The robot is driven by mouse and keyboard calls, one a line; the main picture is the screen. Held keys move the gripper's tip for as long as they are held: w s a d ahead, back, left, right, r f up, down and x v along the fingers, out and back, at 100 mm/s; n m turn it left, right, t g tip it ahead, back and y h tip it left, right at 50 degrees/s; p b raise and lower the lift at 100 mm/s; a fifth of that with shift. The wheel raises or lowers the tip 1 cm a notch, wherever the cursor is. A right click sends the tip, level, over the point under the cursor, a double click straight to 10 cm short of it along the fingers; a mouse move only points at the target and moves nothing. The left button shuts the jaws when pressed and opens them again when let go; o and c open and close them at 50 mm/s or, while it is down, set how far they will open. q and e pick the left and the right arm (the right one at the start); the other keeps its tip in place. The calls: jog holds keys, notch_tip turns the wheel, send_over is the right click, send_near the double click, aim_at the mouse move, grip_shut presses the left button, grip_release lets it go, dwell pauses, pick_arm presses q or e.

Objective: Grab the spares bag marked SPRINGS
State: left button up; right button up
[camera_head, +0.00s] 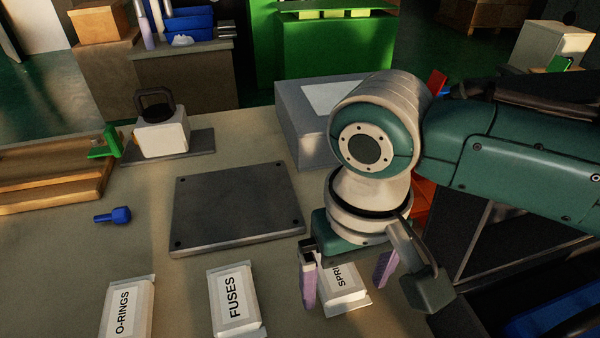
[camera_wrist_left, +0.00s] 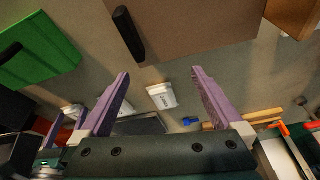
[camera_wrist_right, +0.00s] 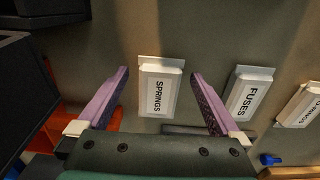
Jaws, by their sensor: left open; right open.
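The white bag marked SPRINGS (camera_head: 344,284) lies flat on the bench in the head view, partly hidden behind my right gripper. My right gripper (camera_head: 343,292) is open above it, one finger to each side. In the right wrist view the SPRINGS bag (camera_wrist_right: 160,90) shows between the tips of my open right gripper (camera_wrist_right: 160,75), with nothing held; the height gap is hard to tell. My left gripper (camera_wrist_left: 160,84) is open and empty in its own wrist view and out of the head view. A white bag (camera_wrist_left: 162,96) shows between its fingers, its label unreadable.
The FUSES bag (camera_head: 236,300) and O-RINGS bag (camera_head: 128,308) lie left of the SPRINGS bag. A dark plate (camera_head: 237,208) lies behind them. A blue piece (camera_head: 113,215), wooden boards (camera_head: 50,175) and a grey box (camera_head: 300,125) are also on the bench.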

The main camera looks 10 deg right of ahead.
jog(key=shift+f, duration=0.45)
jog(key=shift+c, duration=0.2)
jog(key=shift+r, duration=0.1)
jog(key=c, duration=1.4)
